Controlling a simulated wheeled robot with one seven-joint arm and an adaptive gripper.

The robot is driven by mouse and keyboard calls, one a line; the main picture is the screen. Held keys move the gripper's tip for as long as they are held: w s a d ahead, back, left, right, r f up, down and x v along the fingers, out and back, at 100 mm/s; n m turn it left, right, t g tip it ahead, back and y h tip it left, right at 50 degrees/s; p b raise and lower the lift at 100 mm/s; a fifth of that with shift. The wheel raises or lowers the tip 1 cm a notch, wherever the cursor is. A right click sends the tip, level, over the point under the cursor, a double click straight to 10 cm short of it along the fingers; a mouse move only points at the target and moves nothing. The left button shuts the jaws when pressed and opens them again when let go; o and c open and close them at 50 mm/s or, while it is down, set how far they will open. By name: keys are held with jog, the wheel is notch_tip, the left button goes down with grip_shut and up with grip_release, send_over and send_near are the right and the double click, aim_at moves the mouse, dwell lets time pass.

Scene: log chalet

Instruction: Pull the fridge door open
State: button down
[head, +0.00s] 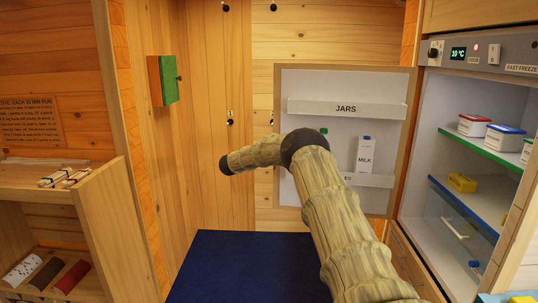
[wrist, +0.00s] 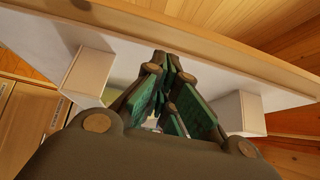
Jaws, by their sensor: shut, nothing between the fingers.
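The fridge door (head: 395,140) stands wide open in the head view, its white inner face with two door shelves turned towards me. The open fridge compartment (head: 436,100) is to its right. In the wrist view my gripper (wrist: 168,62) is shut and empty, its green-padded fingers close to the door's white inner side (wrist: 128,62), between two white shelf ends. The wooden door edge (wrist: 190,45) runs across beyond the fingertips; I cannot tell whether they touch the door. In the head view my arm covers part of the door, and my gripper cannot be made out.
Coloured tubs (head: 474,126) and a yellow box (head: 462,183) are on the fridge shelves. A wooden shelf unit (head: 95,190) stands at left. A blue mat (head: 245,262) covers clear floor in the middle.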

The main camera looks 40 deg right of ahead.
dwell(0.3)
jog(key=a+b, duration=0.2)
jog(key=a, duration=1.1)
jog(key=shift+s+b, duration=0.2)
jog(key=shift+b, duration=0.1)
